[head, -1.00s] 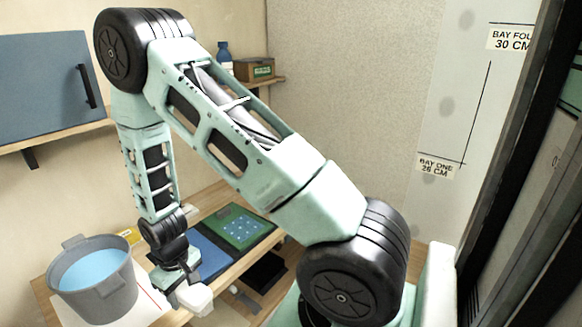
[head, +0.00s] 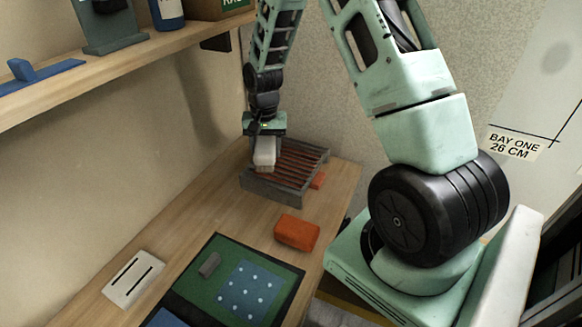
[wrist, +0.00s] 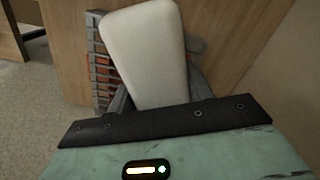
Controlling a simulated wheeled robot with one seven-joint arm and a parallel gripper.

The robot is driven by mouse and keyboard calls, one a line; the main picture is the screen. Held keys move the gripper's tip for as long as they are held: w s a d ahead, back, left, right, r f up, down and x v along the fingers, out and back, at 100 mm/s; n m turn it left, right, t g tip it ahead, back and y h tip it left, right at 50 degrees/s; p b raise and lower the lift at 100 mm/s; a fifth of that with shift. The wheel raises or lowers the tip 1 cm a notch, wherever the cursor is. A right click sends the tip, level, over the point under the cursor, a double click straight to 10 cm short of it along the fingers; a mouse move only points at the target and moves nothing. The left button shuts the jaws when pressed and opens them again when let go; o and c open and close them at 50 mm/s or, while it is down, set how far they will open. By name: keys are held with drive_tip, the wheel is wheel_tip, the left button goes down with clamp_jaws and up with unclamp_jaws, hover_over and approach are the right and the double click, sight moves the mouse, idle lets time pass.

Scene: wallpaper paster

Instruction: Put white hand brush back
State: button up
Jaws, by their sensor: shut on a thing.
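The white hand brush (head: 264,152) is in my gripper (head: 264,140), which is shut on it. In the head view it hangs over the near-left part of a grey slatted rack (head: 272,192) on the bench; I cannot tell whether it touches the rack. In the wrist view the brush's pale body (wrist: 145,50) fills the upper middle, and the fingers (wrist: 160,98) are mostly hidden behind it. Part of the rack, with orange between its slats, shows behind the brush (wrist: 101,70).
An orange block (head: 297,232) lies on the bench in front of the rack. Nearer are a green mat (head: 225,297) with a small grey block and a white slotted plate (head: 133,278). A shelf (head: 120,60) runs along the left wall. Bare bench (head: 215,210) lies left of the rack.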

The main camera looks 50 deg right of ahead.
drive_tip(key=d+r+m+b, duration=0.2)
drive_tip(key=d+m, duration=0.3)
drive_tip(key=d, duration=0.4)
drive_tip(key=shift+w+d+r, duration=0.15)
drive_tip(key=shift+w+r, duration=0.15)
drive_tip(key=shift+r, duration=0.45)
drive_tip(key=p, duration=0.2)
hover_over(288, 161)
wheel_tip(288, 161, down, 9)
drive_tip(key=shift+f, duration=0.35)
drive_tip(key=shift+f+b, duration=0.4)
drive_tip(key=shift+f, duration=0.1)
